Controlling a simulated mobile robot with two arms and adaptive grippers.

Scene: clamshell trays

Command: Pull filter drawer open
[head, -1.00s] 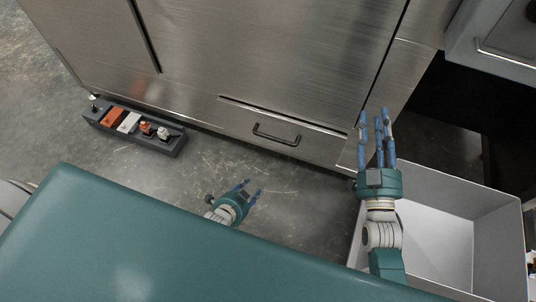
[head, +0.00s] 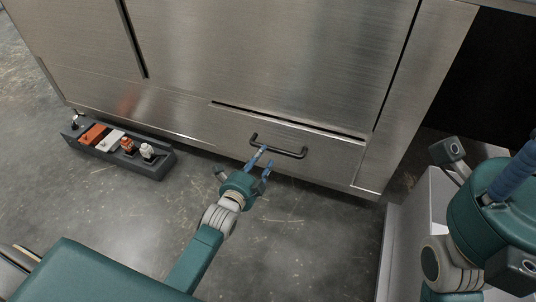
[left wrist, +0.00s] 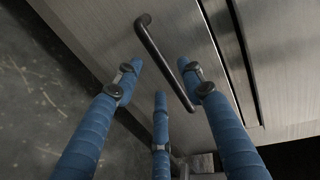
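The filter drawer (head: 315,153) is a low steel panel at the bottom of the cabinet, and its front looks flush with it. Its dark bar handle (head: 278,147) runs across the front. It also shows in the left wrist view, where the handle (left wrist: 162,58) runs diagonally between my fingers. My left gripper (head: 264,158) is open, with its blue fingertips at the handle in the head view. In the left wrist view the left gripper (left wrist: 165,80) has its fingers spread around the bar; contact cannot be told. My right gripper (head: 510,175) is only partly visible at the right edge.
A grey caddy (head: 73,133) with orange and white items stands on the floor at the left, by the cabinet. A pale bin (head: 392,250) stands at the right below my right arm. The concrete floor before the drawer is clear apart from scattered bits.

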